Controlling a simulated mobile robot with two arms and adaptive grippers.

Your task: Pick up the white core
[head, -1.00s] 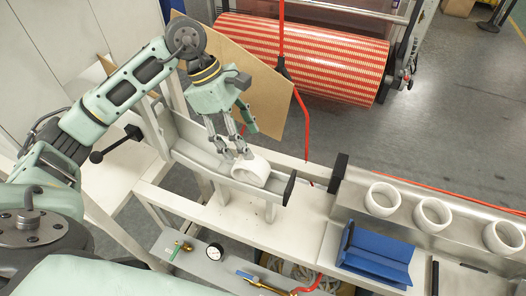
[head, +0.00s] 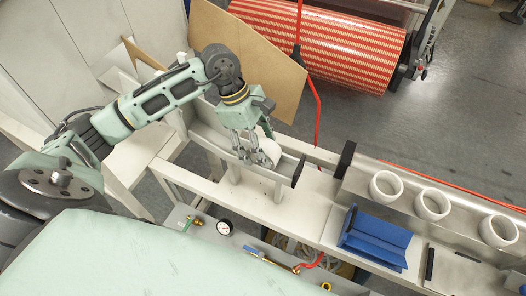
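A white core (head: 271,151), a short hollow ring, is in the narrow grey trough (head: 212,137) near its right end. My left gripper (head: 248,157) points down into the trough, right at the core's left side, and hides part of it. Its fingers look spread, but I cannot tell whether they touch the core or close on its wall. Three more white cores stand in a row on the metal surface at the right: one (head: 386,188), a second (head: 432,203) and a third (head: 499,231). My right gripper is not in view.
A dark end plate (head: 299,170) closes the trough's right end. A blue angled holder (head: 375,242) sits in front of the row of cores. A brown board (head: 250,60) leans behind my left arm. A red-and-cream striped roll (head: 330,43) lies beyond.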

